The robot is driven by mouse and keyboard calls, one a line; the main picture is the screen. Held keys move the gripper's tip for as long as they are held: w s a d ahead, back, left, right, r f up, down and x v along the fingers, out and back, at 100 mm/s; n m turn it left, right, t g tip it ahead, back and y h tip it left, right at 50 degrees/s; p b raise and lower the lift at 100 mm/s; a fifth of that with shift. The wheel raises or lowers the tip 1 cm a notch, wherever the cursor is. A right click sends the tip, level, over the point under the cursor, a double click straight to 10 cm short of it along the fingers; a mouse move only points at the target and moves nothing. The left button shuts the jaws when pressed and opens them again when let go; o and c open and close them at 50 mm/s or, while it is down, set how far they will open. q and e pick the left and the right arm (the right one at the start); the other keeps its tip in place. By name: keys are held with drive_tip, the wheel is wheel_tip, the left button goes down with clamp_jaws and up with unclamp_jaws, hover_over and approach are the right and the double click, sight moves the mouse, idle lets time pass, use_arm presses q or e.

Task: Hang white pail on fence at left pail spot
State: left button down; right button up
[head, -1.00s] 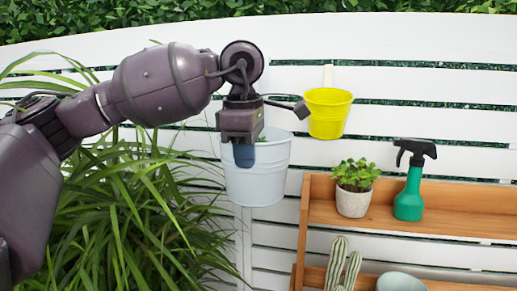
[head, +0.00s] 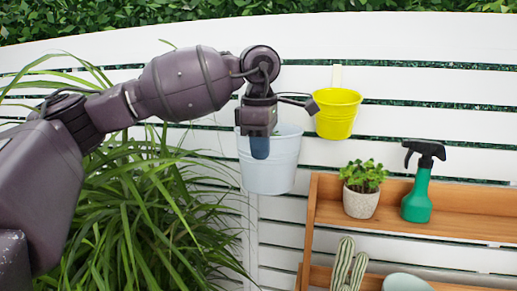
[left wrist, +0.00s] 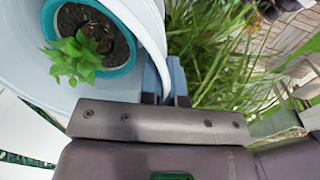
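The white pail (head: 268,172) is upright in front of the white fence (head: 420,85), left of the yellow pail. My left gripper (head: 260,146) is at its near rim with the fingers pointing down, shut on the pail wall. In the left wrist view the pail (left wrist: 148,22) fills the upper left, and the blue-grey fingers (left wrist: 166,82) pinch its edge. A small leafy plant (left wrist: 80,58) in dark soil with a teal rim shows inside it. Whether the pail touches the fence, and any hook behind it, I cannot tell. My right gripper is not in view.
A yellow pail (head: 335,116) hangs on the fence close to the right. Below right, a wooden shelf (head: 450,222) holds a potted plant (head: 361,203) and a green spray bottle (head: 417,196). Long grassy leaves (head: 130,210) fill the lower left beneath my arm.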

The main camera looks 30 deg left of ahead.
use_arm(q)
drive_tip(key=shift+w+a+p, duration=0.25)
drive_tip(key=shift+w, duration=0.8)
drive_tip(key=shift+w+a+p, duration=0.2)
drive_tip(key=shift+w+a, duration=0.05)
drive_tip(key=shift+w, duration=0.75)
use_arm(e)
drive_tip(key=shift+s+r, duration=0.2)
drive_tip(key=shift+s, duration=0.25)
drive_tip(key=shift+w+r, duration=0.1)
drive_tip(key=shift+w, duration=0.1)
use_arm(q)
drive_tip(key=shift+r, duration=0.1)
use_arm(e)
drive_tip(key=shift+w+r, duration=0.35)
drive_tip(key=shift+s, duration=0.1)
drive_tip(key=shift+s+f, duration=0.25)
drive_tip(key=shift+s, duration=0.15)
